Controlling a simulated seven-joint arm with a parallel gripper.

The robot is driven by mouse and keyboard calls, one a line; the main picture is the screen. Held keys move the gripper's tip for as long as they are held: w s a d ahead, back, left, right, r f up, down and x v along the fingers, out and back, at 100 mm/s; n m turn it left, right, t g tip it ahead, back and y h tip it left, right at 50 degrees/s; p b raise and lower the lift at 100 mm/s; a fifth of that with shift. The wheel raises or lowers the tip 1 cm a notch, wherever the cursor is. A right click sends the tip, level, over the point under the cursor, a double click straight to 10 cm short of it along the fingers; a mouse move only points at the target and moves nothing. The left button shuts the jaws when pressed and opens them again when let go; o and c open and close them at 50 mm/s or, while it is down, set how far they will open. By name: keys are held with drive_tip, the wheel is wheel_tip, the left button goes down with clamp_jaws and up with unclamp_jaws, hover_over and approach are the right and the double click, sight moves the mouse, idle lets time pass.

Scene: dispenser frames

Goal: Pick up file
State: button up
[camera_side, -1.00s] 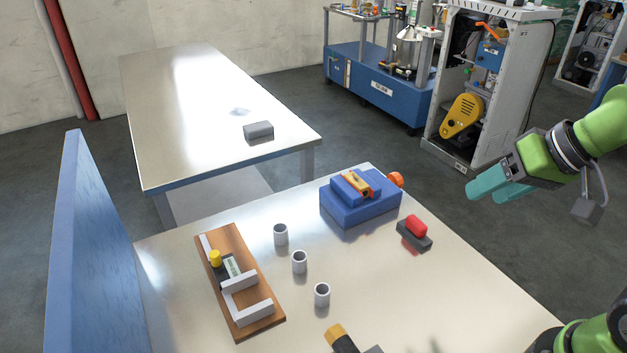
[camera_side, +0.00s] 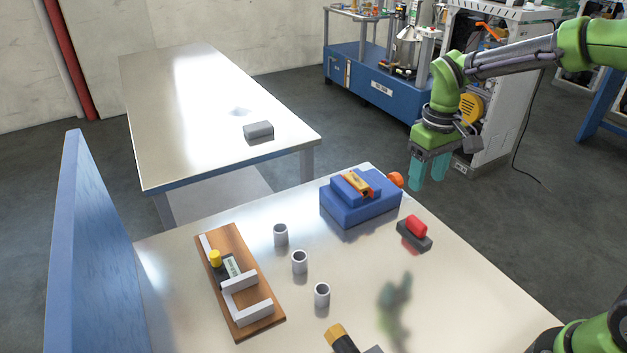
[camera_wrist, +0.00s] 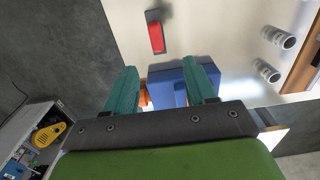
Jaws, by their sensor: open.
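No object in view is clearly recognisable as a file. A red-topped piece on a dark grey base (camera_side: 415,233) lies near the right edge of the near table; it also shows in the wrist view as a red block (camera_wrist: 156,36). A tool with a black and yellow-orange handle (camera_side: 340,338) is cut off at the bottom of the side view. My gripper (camera_side: 428,184) has teal fingers pointing down, apart and empty. It hangs in the air above the table's far right side, clear of everything. Its fingers also show in the wrist view (camera_wrist: 163,80).
A blue vise-like block with an orange knob (camera_side: 360,203) stands at the back. Several grey cylinders (camera_side: 300,262) stand mid-table, beside a wooden board with white strips (camera_side: 240,282). A blue panel (camera_side: 95,250) borders the left. The table's front right is mostly clear.

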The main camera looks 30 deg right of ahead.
hover_over(418, 220)
drive_tip(key=f, duration=0.5)
drive_tip(key=a+f, duration=0.1)
drive_tip(key=f, duration=0.2)
drive_tip(key=shift+s+f, duration=0.15)
drive_tip(key=shift+f, duration=0.15)
drive_tip(key=shift+d+f, duration=0.2)
drive_tip(key=shift+f, duration=1.15)
drive_tip(key=shift+d+f, duration=0.2)
drive_tip(key=shift+f, duration=1.1)
clamp_jaws()
